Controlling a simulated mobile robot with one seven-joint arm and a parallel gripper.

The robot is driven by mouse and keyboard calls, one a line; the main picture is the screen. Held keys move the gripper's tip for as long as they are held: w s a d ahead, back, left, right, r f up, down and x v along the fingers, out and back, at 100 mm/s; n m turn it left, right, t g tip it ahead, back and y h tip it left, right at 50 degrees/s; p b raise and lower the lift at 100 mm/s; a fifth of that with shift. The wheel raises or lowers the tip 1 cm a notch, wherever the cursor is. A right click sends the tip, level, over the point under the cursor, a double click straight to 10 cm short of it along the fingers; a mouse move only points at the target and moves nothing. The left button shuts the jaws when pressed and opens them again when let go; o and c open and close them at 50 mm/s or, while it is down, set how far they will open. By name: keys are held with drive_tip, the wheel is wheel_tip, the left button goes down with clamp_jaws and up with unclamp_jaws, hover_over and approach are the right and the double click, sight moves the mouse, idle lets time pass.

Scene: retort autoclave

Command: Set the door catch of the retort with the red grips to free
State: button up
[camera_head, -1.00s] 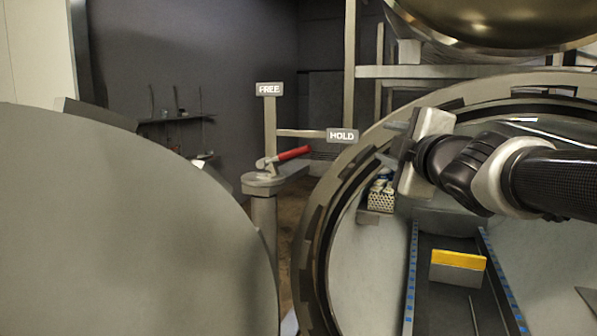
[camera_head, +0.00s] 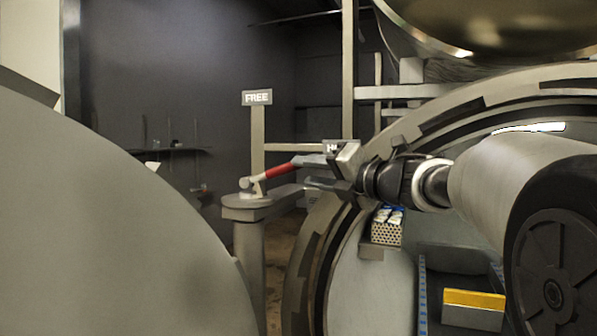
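The door catch is a lever with a red grip (camera_head: 279,171), pivoted on a grey post (camera_head: 249,209) between the round door and the retort mouth. The lever points right and slightly up, toward the HOLD plate (camera_head: 333,146). The FREE plate (camera_head: 257,97) stands on an upright behind the pivot. My gripper (camera_head: 313,172) is at the right end of the red grip, its fingers apart, one above and one below the lever's line. Whether the fingers touch the grip cannot be told. My gripper partly covers the HOLD plate.
The big round door (camera_head: 110,220) fills the left. The retort's toothed ring (camera_head: 325,235) stands close to the right, with a perforated basket (camera_head: 387,228) and a yellow-topped block (camera_head: 474,300) inside. A second vessel (camera_head: 490,25) hangs above. My arm comes in from the right.

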sight(291, 169)
drive_tip(key=x, duration=0.9)
drive_tip(key=shift+d, duration=0.1)
clamp_jaws()
